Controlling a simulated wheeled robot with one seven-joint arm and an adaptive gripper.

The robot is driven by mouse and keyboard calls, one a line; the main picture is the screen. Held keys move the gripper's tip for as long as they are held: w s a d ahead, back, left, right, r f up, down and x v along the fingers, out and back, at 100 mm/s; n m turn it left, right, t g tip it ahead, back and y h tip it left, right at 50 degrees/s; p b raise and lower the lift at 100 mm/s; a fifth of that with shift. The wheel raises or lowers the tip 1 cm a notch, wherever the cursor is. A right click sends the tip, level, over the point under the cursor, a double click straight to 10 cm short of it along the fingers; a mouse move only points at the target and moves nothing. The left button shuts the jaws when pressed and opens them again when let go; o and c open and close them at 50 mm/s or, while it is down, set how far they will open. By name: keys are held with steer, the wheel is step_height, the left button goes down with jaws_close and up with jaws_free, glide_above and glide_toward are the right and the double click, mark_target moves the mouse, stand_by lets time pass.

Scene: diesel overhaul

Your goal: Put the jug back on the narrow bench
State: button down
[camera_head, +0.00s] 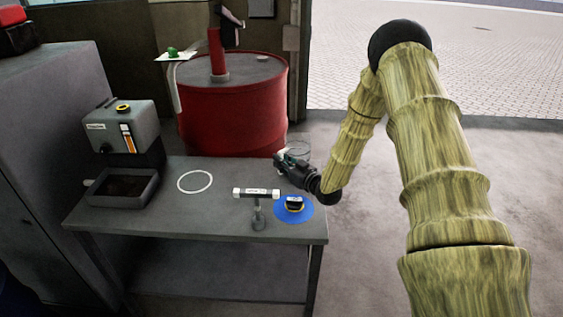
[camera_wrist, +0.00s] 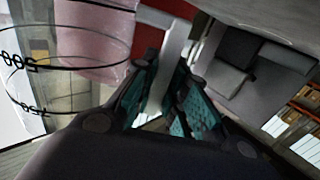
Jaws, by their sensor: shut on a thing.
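A clear jug (camera_head: 299,149) with dark graduation marks shows faintly beside my gripper (camera_head: 283,160), past the bench's right end and in front of the red drum. In the wrist view the jug (camera_wrist: 92,62) fills the left side, see-through, with its rim lines and marks visible. My gripper (camera_wrist: 168,112) is shut on the jug's pale handle strip (camera_wrist: 172,60). The narrow grey bench (camera_head: 215,218) stands left of and below my gripper. A white ring outline (camera_head: 195,181) lies on its bare top. The jug's base is hard to make out.
A red drum (camera_head: 238,110) stands behind. Floor at right is clear.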

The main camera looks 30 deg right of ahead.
steer(key=c, duration=1.4)
jaws_free()
steer(key=shift+c, duration=0.2)
steer(key=b+v, duration=0.1)
steer(key=v, duration=1.1)
steer(key=shift+r+b, duration=0.15)
steer(key=shift+b, duration=0.2)
